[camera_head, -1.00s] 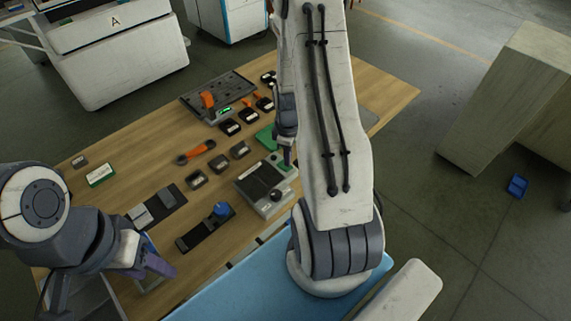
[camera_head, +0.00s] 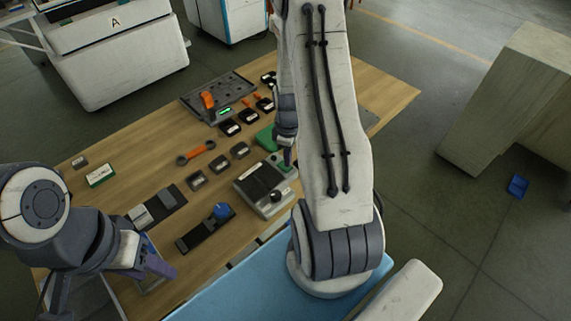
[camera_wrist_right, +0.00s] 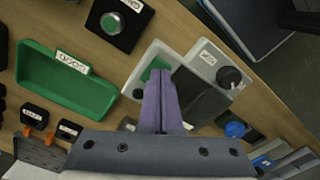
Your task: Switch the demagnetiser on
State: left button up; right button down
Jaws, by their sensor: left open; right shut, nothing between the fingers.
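The demagnetiser is most likely the grey box (camera_head: 249,184) with a dark top plate, a black knob and a green patch at its far right end. The right wrist view shows its pale body (camera_wrist_right: 197,50), black knob (camera_wrist_right: 228,76) and green switch area (camera_wrist_right: 154,68). My right gripper (camera_head: 287,164) is shut and empty, pointing down at that green end. In the right wrist view its purple fingers (camera_wrist_right: 158,78) partly cover the green area; I cannot tell whether they touch it. My left gripper (camera_head: 158,270) is open and empty, at the table's near left.
A black fixture with a blue knob (camera_head: 221,210) stands left of the grey box. A green tray (camera_wrist_right: 65,85) labelled GOOD and a black box with a green button (camera_wrist_right: 112,24) are close by. Several small dark blocks, an orange-ended tool (camera_head: 195,152) and a grey tray (camera_head: 190,98) lie farther back.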

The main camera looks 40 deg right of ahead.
jog(key=shift+f+b, duration=0.7)
jog(key=shift+f, duration=0.3)
dwell(0.9)
jog(key=shift+r, duration=0.15)
notch_tip(320, 180, up, 7)
jog(key=p, duration=0.6)
dwell(0.5)
